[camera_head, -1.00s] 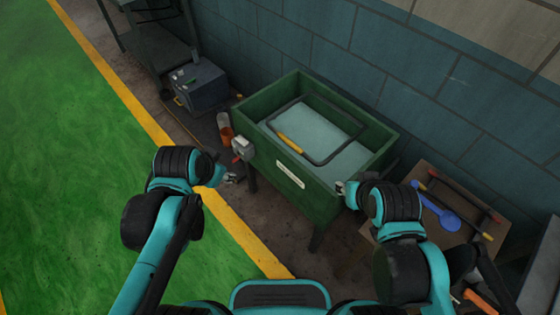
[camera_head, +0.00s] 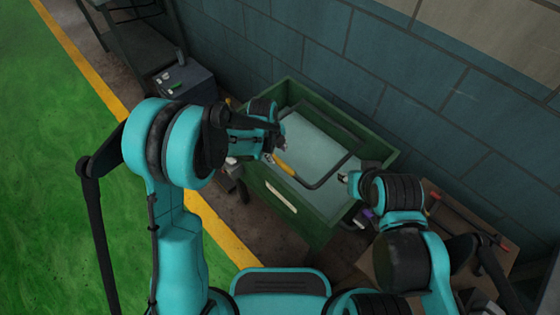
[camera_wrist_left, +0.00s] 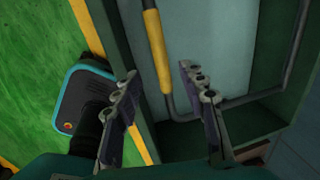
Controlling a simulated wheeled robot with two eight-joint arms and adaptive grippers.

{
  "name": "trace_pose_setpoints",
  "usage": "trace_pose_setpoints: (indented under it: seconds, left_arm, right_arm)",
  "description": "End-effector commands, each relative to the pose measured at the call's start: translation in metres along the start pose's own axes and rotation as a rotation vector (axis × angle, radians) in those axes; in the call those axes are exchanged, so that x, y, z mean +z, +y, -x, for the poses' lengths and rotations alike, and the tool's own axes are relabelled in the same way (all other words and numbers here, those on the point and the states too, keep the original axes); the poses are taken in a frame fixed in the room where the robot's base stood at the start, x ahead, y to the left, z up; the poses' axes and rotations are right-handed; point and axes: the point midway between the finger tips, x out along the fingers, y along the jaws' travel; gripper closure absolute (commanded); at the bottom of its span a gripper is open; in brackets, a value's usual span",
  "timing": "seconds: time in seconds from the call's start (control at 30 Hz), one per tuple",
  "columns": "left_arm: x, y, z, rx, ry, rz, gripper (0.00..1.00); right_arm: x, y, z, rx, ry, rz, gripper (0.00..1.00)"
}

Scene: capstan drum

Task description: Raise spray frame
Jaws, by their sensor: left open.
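The spray frame (camera_head: 334,173) is a dark bent rod with a yellow grip (camera_head: 284,164), lying across the green tank (camera_head: 312,228) over its pale inside. My left gripper (camera_head: 279,148) is open over the tank's left part, close to the yellow grip.
A grey box (camera_head: 187,82) with small items stands at the back left. A blue brick wall (camera_head: 420,100) rises behind the tank. A low wooden table with a red-ended rod (camera_head: 480,230) is at the right, partly behind my right arm. Green floor (camera_head: 50,180) is clear at left.

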Motion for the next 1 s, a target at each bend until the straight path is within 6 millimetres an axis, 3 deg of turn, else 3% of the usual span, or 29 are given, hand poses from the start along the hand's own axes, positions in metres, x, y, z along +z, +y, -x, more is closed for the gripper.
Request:
trace_pose_setpoints:
  seconds: [0.5,0.87,1.0]
  left_arm:
    - [0.0,0.0,-0.073,0.001,0.001,-0.011,0.59]
    - [0.0,0.0,-0.078,0.001,0.001,-0.011,0.59]
    - [0.0,0.0,-0.078,0.001,0.001,-0.011,0.93]
  right_arm:
    - [0.017,0.0,-0.023,0.0,0.0,0.0,0.65]
    - [0.017,0.0,-0.024,0.0,0.0,0.0,0.65]
    - [0.017,0.0,-0.024,0.0,0.0,0.0,0.65]
